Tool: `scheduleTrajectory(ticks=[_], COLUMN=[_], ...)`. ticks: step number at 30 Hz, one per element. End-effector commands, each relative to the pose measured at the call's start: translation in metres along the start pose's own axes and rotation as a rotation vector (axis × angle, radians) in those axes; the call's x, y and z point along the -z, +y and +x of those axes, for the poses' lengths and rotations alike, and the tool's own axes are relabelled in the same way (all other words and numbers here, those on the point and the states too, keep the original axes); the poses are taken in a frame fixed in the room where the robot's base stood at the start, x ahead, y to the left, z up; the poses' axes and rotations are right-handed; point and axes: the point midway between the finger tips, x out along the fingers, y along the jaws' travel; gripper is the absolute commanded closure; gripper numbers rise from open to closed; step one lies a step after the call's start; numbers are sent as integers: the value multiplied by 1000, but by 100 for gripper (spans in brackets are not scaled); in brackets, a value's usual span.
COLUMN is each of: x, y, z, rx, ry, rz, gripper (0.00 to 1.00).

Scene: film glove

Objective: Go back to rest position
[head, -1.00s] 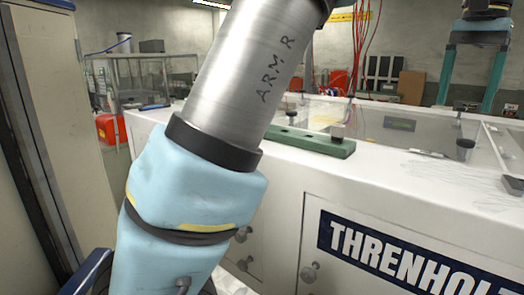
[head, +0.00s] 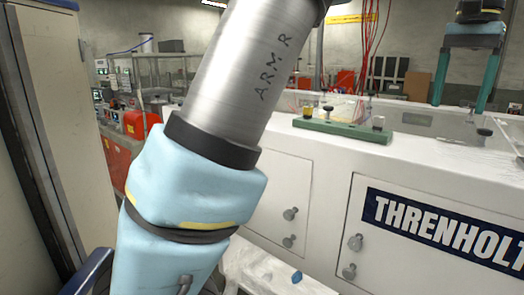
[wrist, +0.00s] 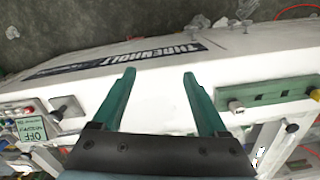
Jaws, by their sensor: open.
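My gripper (head: 459,106) shows at the upper right of the head view, its two teal fingers pointing down over the white glovebox bench (head: 275,185). In the wrist view my gripper (wrist: 160,73) has its fingers wide apart with nothing between them. The bench's white top lies beyond the fingertips. My silver and light-blue arm fills the left middle of the head view. No held object shows.
A green rack (head: 342,128) with small capped vials stands on the bench; it also shows in the wrist view (wrist: 265,98). A tall cabinet (head: 55,120) is close on the left. A white bag (head: 270,268) lies low beside the bench. Red cases (head: 133,124) stand behind.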

Motion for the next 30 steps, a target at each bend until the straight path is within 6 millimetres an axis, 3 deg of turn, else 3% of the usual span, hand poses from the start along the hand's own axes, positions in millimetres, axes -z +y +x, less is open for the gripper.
scheduleTrajectory(ticks=[11,19,23,27,30], x=[-5,-34,-74,-143,-198], y=[-63,-145,-202,-255,-276], z=[39,93,138,192,228], rx=[-9,-16,-16,-10,0], ry=[12,37,58,88,109], rz=[-107,-257,-379,-531,-634], gripper=[24,24,24,24,24])
